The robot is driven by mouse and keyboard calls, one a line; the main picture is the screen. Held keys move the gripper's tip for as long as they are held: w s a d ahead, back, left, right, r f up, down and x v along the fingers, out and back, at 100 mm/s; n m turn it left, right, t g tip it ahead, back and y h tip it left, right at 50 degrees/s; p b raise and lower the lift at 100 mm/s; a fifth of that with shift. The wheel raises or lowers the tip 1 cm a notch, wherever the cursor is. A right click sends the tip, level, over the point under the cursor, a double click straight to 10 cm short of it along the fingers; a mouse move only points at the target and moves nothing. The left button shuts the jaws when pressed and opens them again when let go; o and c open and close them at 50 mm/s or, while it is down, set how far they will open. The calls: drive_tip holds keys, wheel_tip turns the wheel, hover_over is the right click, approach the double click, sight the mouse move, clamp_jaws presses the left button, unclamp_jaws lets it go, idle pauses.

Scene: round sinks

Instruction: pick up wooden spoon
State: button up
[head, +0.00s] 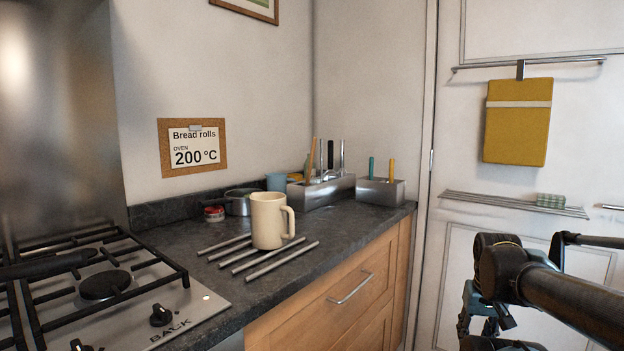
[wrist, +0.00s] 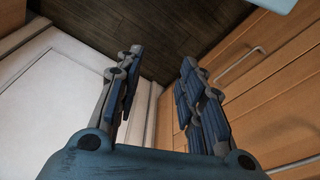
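A slim wooden handle (head: 311,158), likely the wooden spoon, stands up and leans slightly in the long metal utensil holder (head: 322,195) at the back of the counter. Its lower end is hidden in the holder. My gripper (wrist: 160,65) is open and empty in the wrist view, its two fingers apart above the floor beside the wooden drawer fronts. In the head view my gripper is at the lower right, partly hidden by my arm, well right of and nearer than the holder.
A cream mug (head: 268,221) stands on metal bars (head: 282,261) on the dark counter. A small pot (head: 239,202), blue cup (head: 277,181) and red-lidded tin (head: 214,213) stand behind it. A smaller metal holder (head: 380,191) is at right. The gas hob (head: 186,305) is at left.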

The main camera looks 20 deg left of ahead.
sight(312, 160)
drive_tip(key=shift+a, duration=0.1)
drive_tip(key=w+a+r+n+t+y, duration=0.2)
drive_tip(key=w+a+r+n+y, duration=0.15)
drive_tip(key=w+a+r, duration=0.6)
drive_tip(key=w+a+r+n+t+y, duration=0.3)
drive_tip(key=w+a+r+y, duration=0.25)
drive_tip(key=a+r, duration=0.65)
drive_tip(key=w+a+r+n+t+y, duration=0.2)
drive_tip(key=w+a+r+n+y, duration=0.15)
drive_tip(key=w+a+r, duration=0.7)
drive_tip(key=w+a+r+t, duration=0.1)
drive_tip(key=w+a, duration=0.2)
drive_tip(key=a, duration=0.2)
drive_tip(key=w+a+r+m+t, duration=0.1)
drive_tip(key=w+a, duration=0.3)
drive_tip(key=a, duration=0.2)
drive_tip(key=w+a+r+m+t, duration=0.1)
drive_tip(key=w+a, duration=0.3)
drive_tip(key=a, duration=0.2)
drive_tip(key=shift+w+a+r+y, duration=0.1)
drive_tip(key=shift+w+r+y, duration=0.05)
drive_tip(key=shift+y, duration=0.1)
drive_tip(key=x, duration=0.5)
drive_tip(key=shift+w+d, duration=0.2)
drive_tip(key=shift+w, duration=0.15)
